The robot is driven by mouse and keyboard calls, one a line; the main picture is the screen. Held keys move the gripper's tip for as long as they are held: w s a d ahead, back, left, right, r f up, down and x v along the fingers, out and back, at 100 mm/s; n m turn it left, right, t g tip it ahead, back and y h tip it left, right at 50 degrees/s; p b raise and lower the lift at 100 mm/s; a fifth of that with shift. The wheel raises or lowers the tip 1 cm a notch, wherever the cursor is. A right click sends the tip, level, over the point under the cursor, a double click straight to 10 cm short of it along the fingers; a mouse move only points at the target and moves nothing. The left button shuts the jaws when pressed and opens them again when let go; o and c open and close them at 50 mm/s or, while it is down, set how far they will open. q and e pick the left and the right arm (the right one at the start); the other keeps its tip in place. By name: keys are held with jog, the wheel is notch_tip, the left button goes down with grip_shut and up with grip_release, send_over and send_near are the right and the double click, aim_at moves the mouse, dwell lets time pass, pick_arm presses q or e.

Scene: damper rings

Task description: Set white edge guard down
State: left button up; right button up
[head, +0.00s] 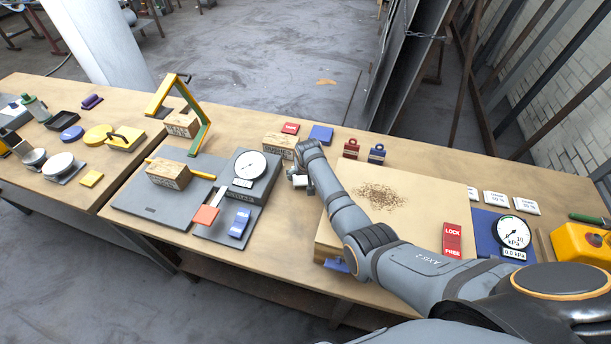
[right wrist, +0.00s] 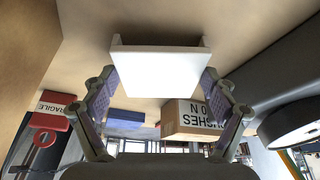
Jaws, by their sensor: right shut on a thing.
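The white edge guard (right wrist: 160,72) is an L-shaped piece with a broad, bright face. In the right wrist view it sits between the two fingers of my right gripper (right wrist: 160,105), which is shut on it. In the head view my right gripper (head: 299,182) is over the table between the dial gauge and the large board. Only a small white part of the guard (head: 304,183) shows there, mostly hidden by the gripper and arm. Whether the guard touches the table is not clear. My left gripper is not in view.
A dial gauge (head: 250,165) stands left of the gripper, and a wooden block (head: 279,144) behind it. A large board (head: 425,195) with brown grains lies to the right. Red (head: 351,149) and blue (head: 377,154) weights stand behind. Bare table shows in front of the gripper (head: 285,235).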

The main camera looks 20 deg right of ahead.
jog(key=shift+f, duration=0.2)
jog(key=o, duration=1)
jog(key=shift+c, duration=0.2)
jog(key=v, duration=1.2)
grip_shut()
dwell(0.7)
